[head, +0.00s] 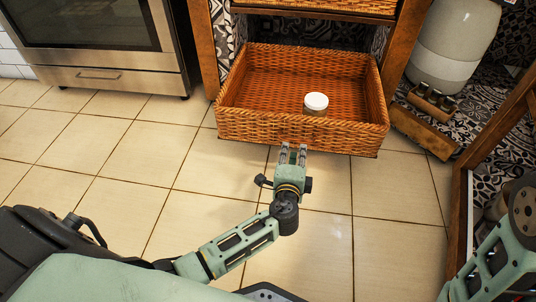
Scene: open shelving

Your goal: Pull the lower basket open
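The lower basket (248,126) is brown wicker and juts well out of the wooden shelving toward me. A small jar with a white lid (316,103) stands inside it. My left gripper (292,148) is at the middle of the basket's front wall, near its lower edge. Its two fingers show a gap between them, and I see nothing held there. I cannot tell whether the fingertips touch the wicker. Of my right arm, only a part shows at the lower right; its gripper is out of view.
An upper basket (330,5) sits above in the shelving. A steel oven (110,50) stands at left. At right are a grey-white container (448,45), a small wooden rack (432,101) and a wooden frame post (460,225). The tiled floor (120,190) in front is clear.

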